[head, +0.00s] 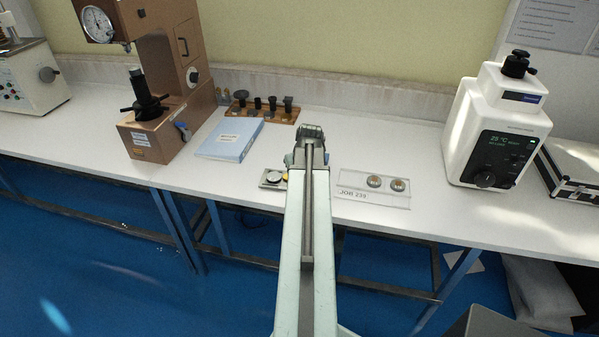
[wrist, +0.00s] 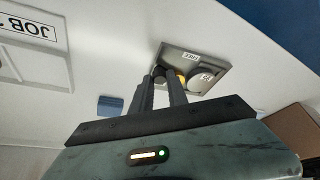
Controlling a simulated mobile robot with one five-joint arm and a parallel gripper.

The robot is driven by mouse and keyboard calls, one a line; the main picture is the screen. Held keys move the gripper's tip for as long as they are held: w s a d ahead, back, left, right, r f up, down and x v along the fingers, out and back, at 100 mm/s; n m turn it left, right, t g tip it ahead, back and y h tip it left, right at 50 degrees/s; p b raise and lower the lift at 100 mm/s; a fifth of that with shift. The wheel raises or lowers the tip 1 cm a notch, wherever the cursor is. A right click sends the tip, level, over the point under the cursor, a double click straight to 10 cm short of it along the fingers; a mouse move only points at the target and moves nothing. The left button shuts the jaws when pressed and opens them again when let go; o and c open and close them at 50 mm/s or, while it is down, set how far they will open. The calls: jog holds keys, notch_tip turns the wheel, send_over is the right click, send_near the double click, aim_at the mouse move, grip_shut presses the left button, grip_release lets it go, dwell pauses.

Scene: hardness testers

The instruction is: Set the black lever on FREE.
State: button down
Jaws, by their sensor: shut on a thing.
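A small grey metal plate (wrist: 215,58) carries a dark round part, a yellow piece (wrist: 181,78) and small white labels; one label (wrist: 190,57) seems to read FREE, but it is tiny and turned. In the head view the plate (head: 264,184) lies on the bench just left of my arm's end. My gripper (wrist: 164,74) reaches the plate's near edge in the wrist view, its two dark fingers close together on a small black part, which I take to be the lever. The fingers hide most of it, so its setting cannot be read.
A blue book (head: 230,139), a wooden rack (head: 262,116) and a brown tester (head: 170,75) stand to the left. A white machine (head: 495,130) stands right.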

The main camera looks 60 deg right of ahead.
jog(key=m, duration=0.1)
jog(key=a+m+g, duration=0.1)
jog(key=m, duration=0.1)
jog(key=a+m+h, duration=0.1)
jog(key=shift+w, duration=0.3)
jog(key=shift+w+a+m+g+h, duration=0.2)
jog(key=shift+m+g, duration=0.1)
jog(key=shift+m, duration=0.5)
jog(key=shift+w+a+m+g+h, duration=0.15)
jog(key=shift+m+g, duration=0.15)
jog(key=shift+m, duration=0.5)
jog(key=shift+w+a+m+g+h, duration=0.1)
jog(key=shift+w+a+m+g, duration=0.15)
jog(key=shift+m, duration=0.55)
jog(key=c, duration=1.3)
grip_release()
jog(key=p+v, duration=0.7)
jog(key=v, duration=0.1)
